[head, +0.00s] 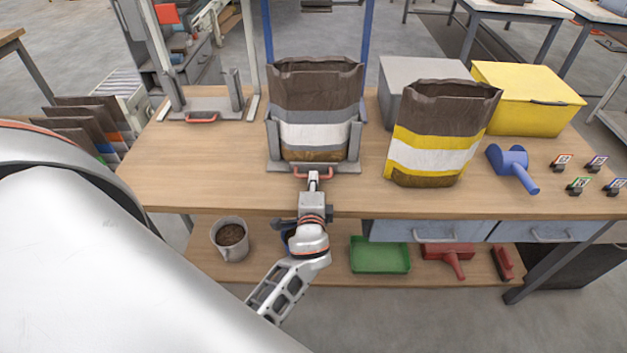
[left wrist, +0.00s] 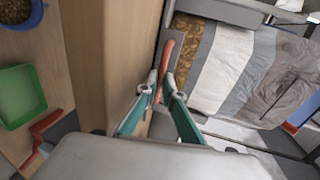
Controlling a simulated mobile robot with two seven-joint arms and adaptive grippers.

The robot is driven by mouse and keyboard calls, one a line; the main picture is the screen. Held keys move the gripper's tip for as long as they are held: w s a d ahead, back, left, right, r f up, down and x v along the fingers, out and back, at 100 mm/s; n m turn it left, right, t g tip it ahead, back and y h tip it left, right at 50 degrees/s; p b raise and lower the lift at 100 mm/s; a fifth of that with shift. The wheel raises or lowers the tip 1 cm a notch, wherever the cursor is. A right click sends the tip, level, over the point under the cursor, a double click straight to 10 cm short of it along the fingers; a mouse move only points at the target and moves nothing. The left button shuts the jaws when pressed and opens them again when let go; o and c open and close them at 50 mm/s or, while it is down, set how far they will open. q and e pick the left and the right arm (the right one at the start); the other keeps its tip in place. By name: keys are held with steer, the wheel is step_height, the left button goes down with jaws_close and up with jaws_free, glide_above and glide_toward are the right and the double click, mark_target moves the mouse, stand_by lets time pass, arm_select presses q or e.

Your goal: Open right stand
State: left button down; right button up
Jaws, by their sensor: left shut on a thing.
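The right stand (head: 348,167) is a grey metal base with upright side plates on the wooden bench, with a red handle (head: 327,175) at its front. A brown, grey and white bag (head: 315,95) stands upright between the plates, its top open. My left gripper (head: 313,178) reaches in from the front and is shut on the red handle. In the left wrist view the fingertips (left wrist: 160,92) close around the red handle (left wrist: 170,60), beside the bag (left wrist: 222,62). My right gripper is not in view.
An empty left stand (head: 210,103) is farther left. A yellow-banded bag (head: 440,130), a blue scoop (head: 508,160), a yellow box (head: 525,100) and a grey box (head: 400,75) stand to the right. Below are a bucket (head: 230,240) and a green tray (head: 378,255).

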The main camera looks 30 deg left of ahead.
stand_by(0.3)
arm_select(q)
steer(key=c, duration=2.4)
jaws_free()
steer(key=shift+c, duration=0.2)
